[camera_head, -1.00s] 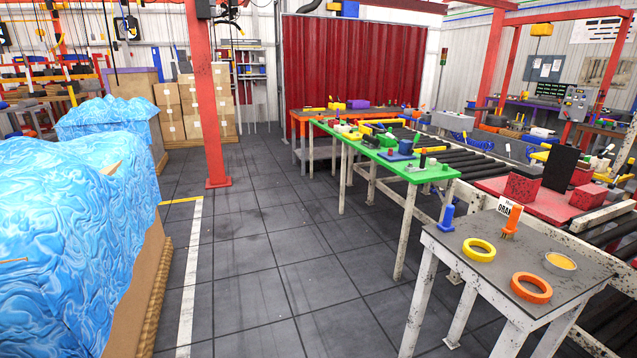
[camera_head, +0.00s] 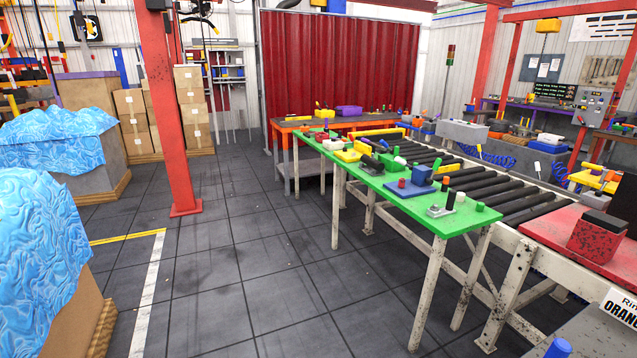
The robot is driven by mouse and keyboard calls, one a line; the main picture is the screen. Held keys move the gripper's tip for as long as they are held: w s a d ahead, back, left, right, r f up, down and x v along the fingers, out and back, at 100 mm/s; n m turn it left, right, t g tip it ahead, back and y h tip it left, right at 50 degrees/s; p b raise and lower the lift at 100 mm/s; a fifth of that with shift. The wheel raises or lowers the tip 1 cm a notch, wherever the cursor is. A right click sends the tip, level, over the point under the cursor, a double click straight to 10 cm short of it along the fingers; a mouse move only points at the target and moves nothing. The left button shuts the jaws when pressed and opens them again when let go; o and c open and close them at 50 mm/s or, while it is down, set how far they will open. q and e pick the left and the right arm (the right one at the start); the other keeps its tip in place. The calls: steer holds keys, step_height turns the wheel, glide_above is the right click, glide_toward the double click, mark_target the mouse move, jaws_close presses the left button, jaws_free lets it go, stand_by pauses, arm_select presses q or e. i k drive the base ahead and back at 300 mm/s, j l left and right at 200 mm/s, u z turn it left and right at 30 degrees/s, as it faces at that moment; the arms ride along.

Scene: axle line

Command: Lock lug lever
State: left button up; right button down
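Neither of my grippers is in view. A long green-topped table (camera_head: 400,212) stands right of centre with several small fixtures on it. On its near end is a grey plate (camera_head: 436,211) with a black upright post (camera_head: 450,199). Beside it is a blue plate (camera_head: 400,192) with a blue block (camera_head: 422,175) and a red knob (camera_head: 402,183). Farther back are a black cylinder (camera_head: 372,163) and a yellow block (camera_head: 347,156). I cannot tell which of these parts, if any, is the lug lever.
A roller conveyor (camera_head: 500,190) runs behind the green table. A grey table (camera_head: 590,335) is cut off at the lower right. A red post (camera_head: 170,120) stands left of centre, and blue-wrapped crates (camera_head: 40,250) stand at the left. The tiled floor (camera_head: 240,270) between is clear.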

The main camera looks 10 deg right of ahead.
mark_target(429, 181)
steer(key=i+z, duration=0.25)
steer(key=i, duration=0.2)
steer(key=i+z, duration=0.25)
steer(key=i, duration=0.2)
steer(key=i+j+z, duration=0.3)
steer(key=i+l, duration=0.4)
steer(key=i, duration=0.15)
steer(key=i+l, duration=0.4)
steer(key=i, duration=0.15)
steer(key=u, duration=0.05)
